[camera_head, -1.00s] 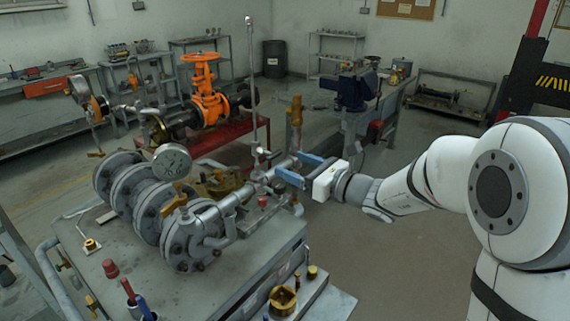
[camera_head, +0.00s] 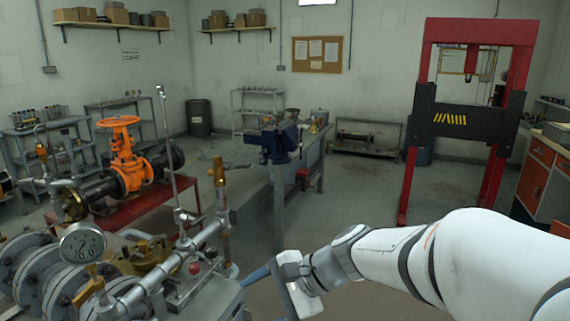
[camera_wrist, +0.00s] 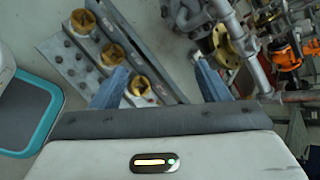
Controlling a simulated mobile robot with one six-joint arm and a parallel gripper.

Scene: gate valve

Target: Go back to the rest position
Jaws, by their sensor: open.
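My gripper (camera_head: 262,285) is at the lower middle of the head view, just right of the piping bench. In the wrist view its two blue fingers (camera_wrist: 160,85) stand wide apart, with nothing held between them. The orange gate valve (camera_head: 124,155) with its round handwheel stands on a red stand at the left of the head view, well away from my gripper. It also shows at the right edge of the wrist view (camera_wrist: 285,55). A pressure gauge (camera_head: 82,243) sits on the flanged pipes (camera_head: 40,280) at lower left.
A grey bench with a blue vise (camera_head: 280,140) stands behind my gripper. A red press frame (camera_head: 470,110) is at right. Brass fittings on a metal plate (camera_wrist: 85,50) lie below the wrist. Open floor (camera_head: 350,195) lies between the bench and the press.

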